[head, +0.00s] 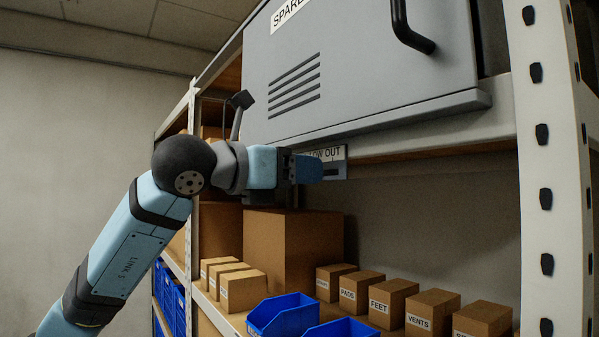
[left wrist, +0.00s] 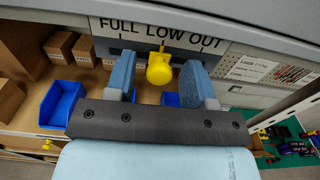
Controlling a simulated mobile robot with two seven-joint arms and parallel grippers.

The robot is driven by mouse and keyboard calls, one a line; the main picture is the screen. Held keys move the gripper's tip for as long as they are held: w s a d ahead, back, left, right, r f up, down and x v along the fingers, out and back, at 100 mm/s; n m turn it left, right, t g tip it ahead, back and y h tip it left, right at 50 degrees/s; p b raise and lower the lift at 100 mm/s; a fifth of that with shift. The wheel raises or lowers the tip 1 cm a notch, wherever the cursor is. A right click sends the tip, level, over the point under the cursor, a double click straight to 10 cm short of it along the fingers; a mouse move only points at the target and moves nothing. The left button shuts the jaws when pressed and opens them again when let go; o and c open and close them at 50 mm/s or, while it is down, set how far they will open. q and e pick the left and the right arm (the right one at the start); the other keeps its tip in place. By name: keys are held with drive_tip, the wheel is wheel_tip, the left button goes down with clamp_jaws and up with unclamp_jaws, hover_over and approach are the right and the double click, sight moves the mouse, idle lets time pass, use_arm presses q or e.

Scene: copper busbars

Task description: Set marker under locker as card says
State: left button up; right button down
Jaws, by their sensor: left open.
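The grey locker (head: 370,65) stands on the upper shelf, its front label partly cut off at "SPARE". Under it is a strip (left wrist: 222,47) reading FULL, LOW, OUT; in the head view my gripper hides part of it. The yellow marker (left wrist: 159,68) sits on the strip below the word LOW. My left gripper (head: 312,169) is open at the strip, with one blue finger on each side of the marker; I cannot tell whether they touch it. White cards (left wrist: 250,68) hang to the right in the left wrist view; their small print is unreadable. My right gripper is not in view.
Below, a shelf holds small labelled boxes (head: 392,302), a large carton (head: 291,250) and blue bins (head: 283,315). A white perforated post (head: 547,170) stands at the right. The locker's dark handle (head: 411,27) juts out above.

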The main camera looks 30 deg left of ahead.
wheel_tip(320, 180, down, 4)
drive_tip(key=b, duration=0.3)
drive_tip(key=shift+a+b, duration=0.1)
drive_tip(key=shift+b, duration=0.25)
use_arm(q)
drive_tip(key=v, duration=1.3)
drive_tip(key=shift+s+a, duration=0.15)
drive_tip(key=shift+a, duration=0.05)
